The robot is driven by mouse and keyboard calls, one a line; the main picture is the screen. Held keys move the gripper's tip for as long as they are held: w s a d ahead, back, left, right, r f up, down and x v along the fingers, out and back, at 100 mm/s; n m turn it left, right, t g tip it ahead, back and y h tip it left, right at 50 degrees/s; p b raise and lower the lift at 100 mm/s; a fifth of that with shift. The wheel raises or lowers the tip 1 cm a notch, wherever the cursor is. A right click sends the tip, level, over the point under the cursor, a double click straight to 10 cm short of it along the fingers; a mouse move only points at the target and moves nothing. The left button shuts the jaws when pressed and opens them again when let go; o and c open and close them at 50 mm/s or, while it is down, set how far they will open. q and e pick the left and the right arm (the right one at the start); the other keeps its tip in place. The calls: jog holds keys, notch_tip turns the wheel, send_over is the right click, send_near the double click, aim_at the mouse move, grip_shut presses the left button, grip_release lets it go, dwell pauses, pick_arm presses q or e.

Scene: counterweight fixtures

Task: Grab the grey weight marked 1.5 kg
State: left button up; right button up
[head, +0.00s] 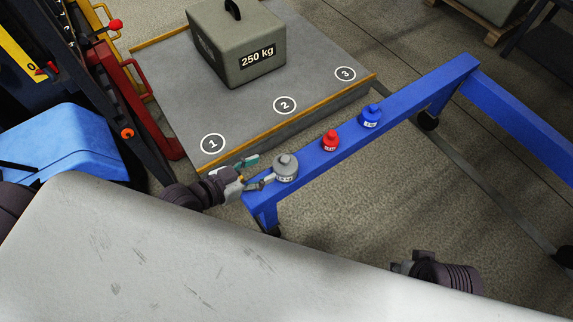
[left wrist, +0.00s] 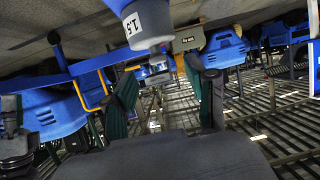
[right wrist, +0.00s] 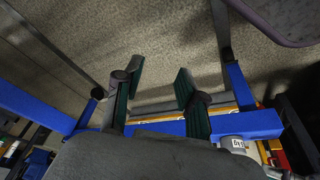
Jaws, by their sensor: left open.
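The grey weight (head: 285,168) stands upright on the near left end of a blue beam (head: 310,160). In the left wrist view the grey weight (left wrist: 149,24), labelled 1.5, shows at the top edge, beyond the finger gap. My left gripper (head: 258,171) is open and just left of the weight, its fingertips close to it; contact cannot be told. It also shows open in the left wrist view (left wrist: 160,78). My right gripper (right wrist: 157,80) is open and empty. A grey labelled weight (right wrist: 235,151) shows in the right wrist view.
A red weight (head: 330,142) and a blue weight (head: 371,117) stand farther along the beam. A grey platform (head: 310,92) with marked spots 1, 2 and 3 lies behind and carries a 250 kg block (head: 237,45). A pale surface (head: 190,250) fills the foreground.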

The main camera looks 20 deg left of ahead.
aim_at(282, 161)
pick_arm(q)
jog(key=x, duration=0.3)
jog(key=shift+w+d+f, duration=0.15)
jog(key=shift+w+d, duration=0.1)
jog(key=shift+w, duration=0.05)
jog(key=b+x, duration=0.1)
jog(key=x, duration=0.3)
jog(key=shift+w+d+b, duration=0.2)
jog(key=shift+d+b, duration=0.1)
jog(key=shift+d, duration=0.1)
grip_shut()
pick_arm(e)
jog(key=shift+v, duration=1.25)
jog(key=shift+s+d, duration=0.1)
jog(key=shift+s, duration=0.05)
